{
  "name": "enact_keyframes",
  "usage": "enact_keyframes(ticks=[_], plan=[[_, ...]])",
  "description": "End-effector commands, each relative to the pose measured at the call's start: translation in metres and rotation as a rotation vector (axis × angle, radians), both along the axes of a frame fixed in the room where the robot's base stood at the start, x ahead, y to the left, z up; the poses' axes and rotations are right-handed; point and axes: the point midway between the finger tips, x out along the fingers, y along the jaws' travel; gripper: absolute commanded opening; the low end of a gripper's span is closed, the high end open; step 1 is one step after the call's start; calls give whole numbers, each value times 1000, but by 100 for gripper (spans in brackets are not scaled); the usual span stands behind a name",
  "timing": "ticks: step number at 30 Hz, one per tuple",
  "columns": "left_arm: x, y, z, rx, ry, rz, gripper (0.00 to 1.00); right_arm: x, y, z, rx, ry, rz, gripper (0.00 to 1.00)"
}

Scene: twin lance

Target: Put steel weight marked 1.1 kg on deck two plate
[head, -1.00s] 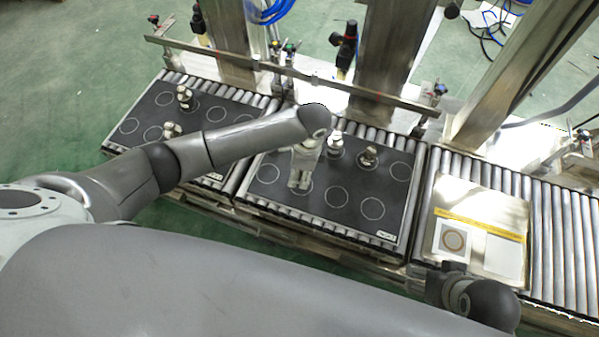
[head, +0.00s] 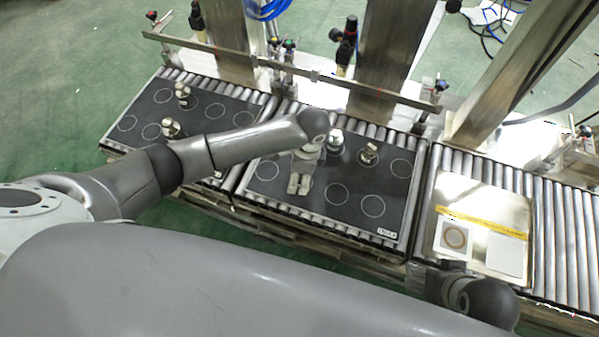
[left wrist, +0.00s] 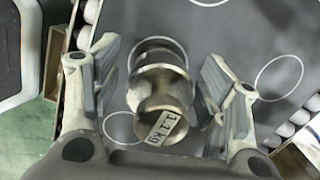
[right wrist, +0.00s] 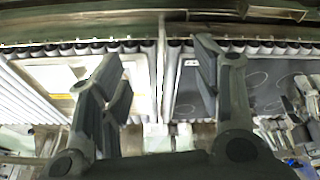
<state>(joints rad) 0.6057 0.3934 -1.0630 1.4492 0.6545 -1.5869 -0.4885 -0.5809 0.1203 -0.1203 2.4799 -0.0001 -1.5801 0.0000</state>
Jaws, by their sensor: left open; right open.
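The steel weight marked 1.1 kg (left wrist: 160,95) is in the left wrist view, a shiny waisted piece with its white label facing the camera. My left gripper (left wrist: 158,72) is open, with a finger on either side of the weight and visible gaps. In the head view my left gripper (head: 299,185) is over the middle dark plate (head: 335,217), which has white circles; a small label at its front corner is too small to read. I cannot tell which plate is deck two. My right gripper (right wrist: 158,70) is open and empty, near the right-hand conveyor.
Two more weights (head: 335,139) (head: 369,152) stand at the back of the middle plate. The left dark plate (head: 215,98) carries two weights. A steel plate (head: 485,205) with a yellow strip lies on the right rollers. A metal rail (head: 300,72) and posts stand behind.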

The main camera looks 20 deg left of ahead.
Motion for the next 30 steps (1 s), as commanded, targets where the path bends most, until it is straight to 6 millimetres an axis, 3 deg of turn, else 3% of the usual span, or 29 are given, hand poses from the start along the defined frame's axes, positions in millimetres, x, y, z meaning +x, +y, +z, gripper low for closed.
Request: enact_keyframes(ticks=[7, 15, 17, 21, 30], plan=[[1, -1, 14, -1, -1, -1, 67, 0, 0, 5, 0, 0, 0, 59], [2, -8, 72, -1, -2, 0, 67, 3, 0, 23, 1, -9, 0, 59], [2, -9, 78, -1, -1, -1, 67, 9, 1, 2, 0, 7, 0, 59], [3, -11, 96, -1, -1, -1, 67, 13, 2, -20, 0, 19, 2, 59], [3, -14, 120, -1, 0, 0, 67, 16, 3, -48, -1, 32, 4, 59]])
